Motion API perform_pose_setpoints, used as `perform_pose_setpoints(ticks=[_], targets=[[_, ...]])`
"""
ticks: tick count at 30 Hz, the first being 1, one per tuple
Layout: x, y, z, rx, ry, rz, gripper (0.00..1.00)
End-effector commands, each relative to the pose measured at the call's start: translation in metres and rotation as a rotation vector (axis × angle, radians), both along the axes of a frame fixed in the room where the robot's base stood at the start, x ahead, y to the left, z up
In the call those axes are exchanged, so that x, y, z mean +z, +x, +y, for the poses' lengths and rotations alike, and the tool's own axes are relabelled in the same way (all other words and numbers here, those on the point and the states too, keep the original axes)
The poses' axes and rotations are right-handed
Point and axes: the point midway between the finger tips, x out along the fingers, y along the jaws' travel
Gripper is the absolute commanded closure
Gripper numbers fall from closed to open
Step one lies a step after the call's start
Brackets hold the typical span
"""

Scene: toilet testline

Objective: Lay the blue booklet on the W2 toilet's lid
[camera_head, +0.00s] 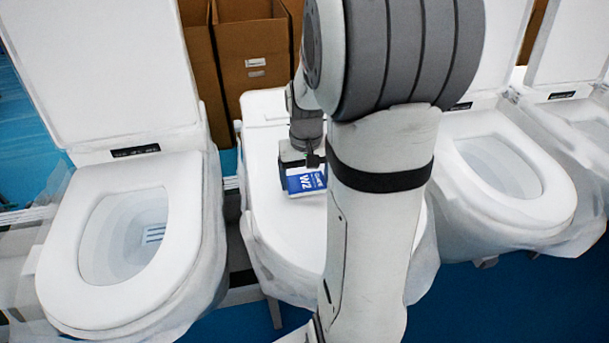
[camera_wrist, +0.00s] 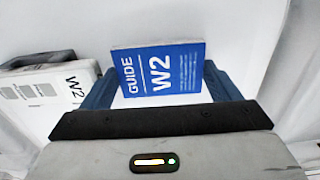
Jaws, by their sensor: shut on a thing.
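The blue booklet (camera_head: 306,183), printed "GUIDE W2", is in my gripper (camera_head: 312,160), over the closed white lid (camera_head: 285,222) of the middle toilet. In the wrist view the booklet (camera_wrist: 158,70) lies between the two blue-grey fingers of my gripper (camera_wrist: 160,84), which is shut on it. Its cover faces the wrist camera. I cannot tell whether the booklet touches the lid or hangs just above it. My arm hides the right part of this toilet.
Toilets with raised lids stand to the left (camera_head: 180,225) and right (camera_head: 500,165). Cardboard boxes (camera_head: 250,45) stand behind. A white item marked W2 (camera_wrist: 48,95) lies left of my gripper in the wrist view. The lid's front part looks clear.

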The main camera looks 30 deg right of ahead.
Motion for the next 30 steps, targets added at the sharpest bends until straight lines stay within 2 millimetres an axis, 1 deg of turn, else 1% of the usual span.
perform_pose_setpoints(ticks=[3,7,8,11,17,20,23,26,30], targets=[[0.0,0.0,0.0,0.0,0.0,-0.001,0.4],[-0.005,0.0,0.0,0.001,0.0,0.0,0.4],[-0.004,0.0,0.0,0.001,0.0,0.0,0.16],[-0.003,0.0,0.0,0.001,0.0,0.0,0.08],[-0.003,0.0,0.001,0.001,0.0,0.0,0.08],[0.002,0.0,0.001,0.002,0.0,0.0,0.08],[0.012,0.001,0.001,0.002,-0.001,-0.004,0.08],[0.031,0.001,0.001,0.002,-0.002,-0.007,0.08],[0.063,0.001,0.001,0.002,-0.002,-0.007,0.08]])
